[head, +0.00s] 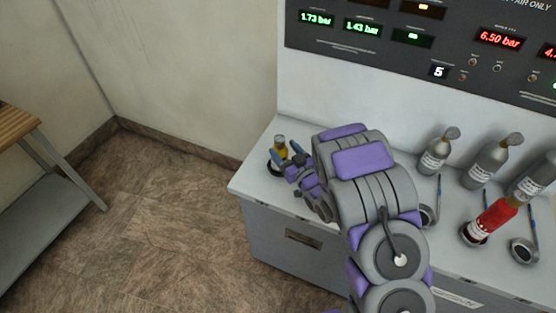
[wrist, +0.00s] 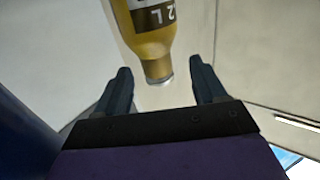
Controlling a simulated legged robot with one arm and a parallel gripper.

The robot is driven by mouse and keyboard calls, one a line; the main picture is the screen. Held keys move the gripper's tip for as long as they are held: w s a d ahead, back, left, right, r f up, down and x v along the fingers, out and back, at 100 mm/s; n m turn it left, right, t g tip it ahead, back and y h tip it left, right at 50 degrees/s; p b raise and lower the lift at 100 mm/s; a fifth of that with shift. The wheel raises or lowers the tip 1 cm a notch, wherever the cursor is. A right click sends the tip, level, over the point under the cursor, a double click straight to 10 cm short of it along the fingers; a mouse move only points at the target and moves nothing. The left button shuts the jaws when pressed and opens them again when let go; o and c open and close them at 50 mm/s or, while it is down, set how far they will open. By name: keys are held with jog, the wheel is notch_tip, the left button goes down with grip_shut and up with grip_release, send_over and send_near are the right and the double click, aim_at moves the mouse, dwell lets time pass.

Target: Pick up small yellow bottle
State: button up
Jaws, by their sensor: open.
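The small yellow bottle (head: 280,146) stands at the left end of the grey counter, in or at a dark round holder (head: 271,168). In the wrist view the yellow bottle (wrist: 155,35) appears at the top, with a dark and white label and its neck toward my gripper. My gripper (head: 288,155) is at the bottle's right side in the head view, its blue fingers close to it. In the wrist view my gripper (wrist: 166,75) is open, with one finger on each side of the bottle's neck end. I cannot tell whether a finger touches the bottle.
Several grey bottles (head: 434,150) and a red bottle (head: 492,220) stand on the counter (head: 262,185) at the right. A control panel (head: 400,60) with lit displays rises behind. A wooden-topped table (head: 16,122) stands at the far left. The floor between is clear.

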aim_at(277, 139)
jog(key=shift+w+a, duration=0.25)
jog(key=shift+w, duration=0.1)
jog(key=shift+w+d, duration=0.1)
jog(key=shift+w, duration=0.4)
jog(key=b+x, duration=0.1)
jog(key=x, duration=0.3)
jog(key=shift+a, duration=0.25)
jog(key=shift+w+a, duration=0.15)
jog(key=shift+a, duration=0.1)
jog(key=shift+d+r, duration=0.1)
jog(key=shift+d, duration=0.25)
jog(key=c, duration=0.5)
jog(key=shift+a, duration=0.15)
grip_shut()
